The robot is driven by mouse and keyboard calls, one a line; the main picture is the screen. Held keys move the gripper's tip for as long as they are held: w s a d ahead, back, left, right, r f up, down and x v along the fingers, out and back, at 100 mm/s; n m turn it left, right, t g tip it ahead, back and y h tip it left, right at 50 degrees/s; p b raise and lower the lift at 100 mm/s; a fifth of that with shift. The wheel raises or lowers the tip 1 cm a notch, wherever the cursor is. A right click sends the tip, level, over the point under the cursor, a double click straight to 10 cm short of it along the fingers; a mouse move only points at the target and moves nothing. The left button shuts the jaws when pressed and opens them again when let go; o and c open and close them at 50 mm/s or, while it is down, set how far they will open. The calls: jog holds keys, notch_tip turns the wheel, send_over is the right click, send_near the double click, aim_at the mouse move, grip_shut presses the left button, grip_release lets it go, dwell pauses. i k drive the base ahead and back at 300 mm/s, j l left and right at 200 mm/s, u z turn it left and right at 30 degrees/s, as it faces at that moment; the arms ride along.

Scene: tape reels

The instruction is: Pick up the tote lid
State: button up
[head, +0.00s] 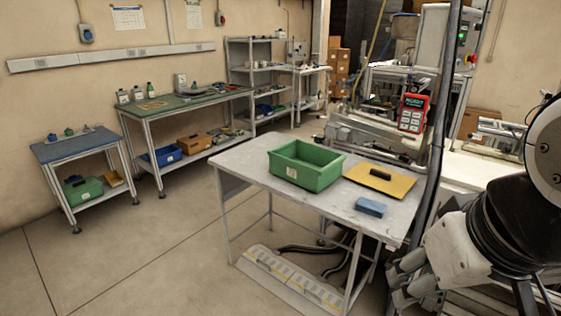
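The tote lid is a flat yellow panel (398,186) with a dark handle (380,174) on top. It lies on the right part of the grey table (240,164). An open green tote (313,178) stands on the table just left of the lid. My gripper (405,278) is at the lower right, in front of the table's right end and below the lid in the picture. It is apart from the lid. Its grey fingers show at an angle, and I cannot tell how far apart they are. I see nothing held in it.
A blue block (370,207) lies on the table in front of the lid. A dark upright post (437,150) rises beside the table's right end. Two workbenches and a shelf stand along the left and back. The floor at left front is clear.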

aim_at(394, 184)
jog(key=i+l, duration=0.4)
jog(key=i, duration=0.2)
jog(key=i+l, duration=0.4)
jog(key=i, duration=0.2)
jog(key=i+l+u, duration=0.1)
jog(key=i+l, duration=0.3)
jog(key=i, duration=0.2)
